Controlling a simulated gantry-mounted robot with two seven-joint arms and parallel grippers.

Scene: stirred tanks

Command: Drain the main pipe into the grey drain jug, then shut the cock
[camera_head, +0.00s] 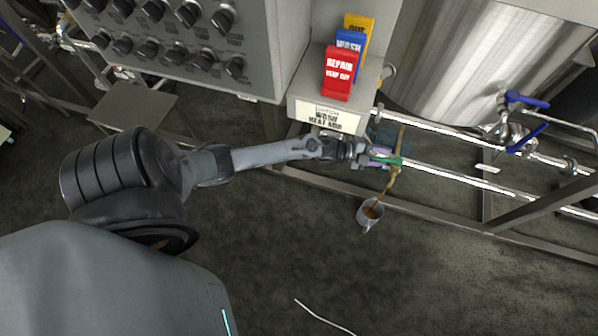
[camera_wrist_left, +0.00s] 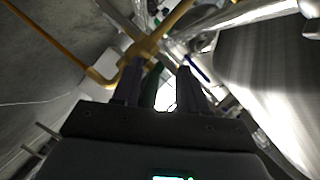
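My left gripper (camera_head: 378,155) is at the green handle (camera_head: 390,161) of the cock, beside the pale pipe run. In the left wrist view its two dark fingers (camera_wrist_left: 158,88) stand apart. The green handle (camera_wrist_left: 152,85) lies between them, close to the left finger, with a bright gap towards the right finger. A tan-brown pipe (camera_head: 401,137) passes the cock; it also shows in the wrist view (camera_wrist_left: 147,47). A brown streak runs down from the cock to the grey drain jug (camera_head: 363,222). The jug stands upright on the floor with brown liquid (camera_head: 371,211) inside. My right gripper is not in view.
A large steel tank (camera_head: 465,60) stands behind the pipes, with blue-handled valves (camera_head: 526,138) to the right. A grey box carries red (camera_head: 339,72), blue and yellow tags above my gripper. A frame rail (camera_head: 445,219) runs behind the jug. The floor in front is mostly clear.

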